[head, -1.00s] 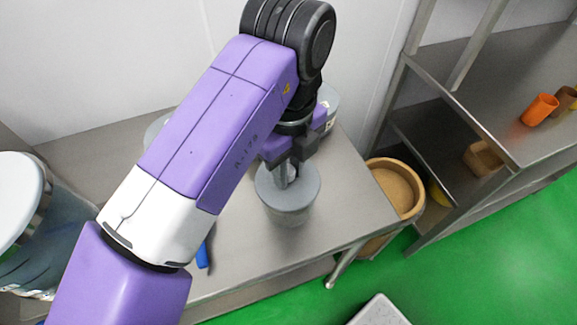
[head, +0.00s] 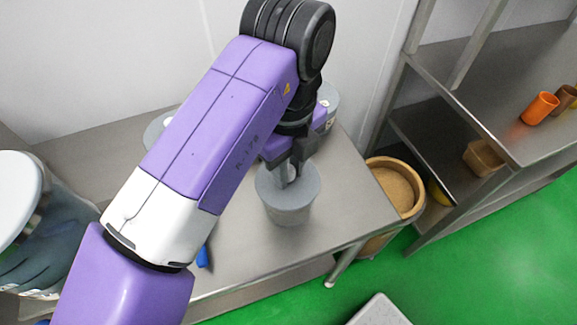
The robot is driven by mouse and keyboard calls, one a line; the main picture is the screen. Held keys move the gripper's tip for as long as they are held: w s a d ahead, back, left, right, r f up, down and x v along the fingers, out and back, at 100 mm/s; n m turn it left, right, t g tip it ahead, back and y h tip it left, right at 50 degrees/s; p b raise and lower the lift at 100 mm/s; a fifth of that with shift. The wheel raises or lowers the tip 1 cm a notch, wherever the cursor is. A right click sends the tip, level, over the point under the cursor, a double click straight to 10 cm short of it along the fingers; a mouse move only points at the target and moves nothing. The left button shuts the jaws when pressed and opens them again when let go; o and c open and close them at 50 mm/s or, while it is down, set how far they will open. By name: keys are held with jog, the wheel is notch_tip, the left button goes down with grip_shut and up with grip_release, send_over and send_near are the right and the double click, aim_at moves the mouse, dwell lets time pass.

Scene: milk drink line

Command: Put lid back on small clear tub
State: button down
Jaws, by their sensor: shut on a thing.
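The small tub (head: 289,212) stands upright on the steel table, its side greyish and see-through. A grey round lid (head: 300,194) lies over its top; from this angle I cannot tell whether it is fully seated on the rim. My gripper (head: 289,176) points down at the middle of the lid, shut on what looks like the lid's knob, which the fingers largely hide. My arm crosses the left and middle of the view and covers part of the table.
Other lidded tubs stand behind my arm, one at the back right (head: 328,103). A large container with a pale lid (head: 12,205) stands at far left. A blue item (head: 202,257) lies near the table's front. A round tan bin (head: 397,190) and steel shelves (head: 480,75) stand right. The table's right end (head: 350,205) is clear.

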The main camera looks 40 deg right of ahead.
dwell(0.3)
jog(key=c, duration=0.7)
grip_release()
jog(key=shift+o, duration=0.2)
jog(key=shift+r+p, duration=1.35)
jog(key=shift+r, duration=0.2)
jog(key=shift+r+p, duration=1.55)
jog(key=shift+r, duration=0.4)
grip_shut()
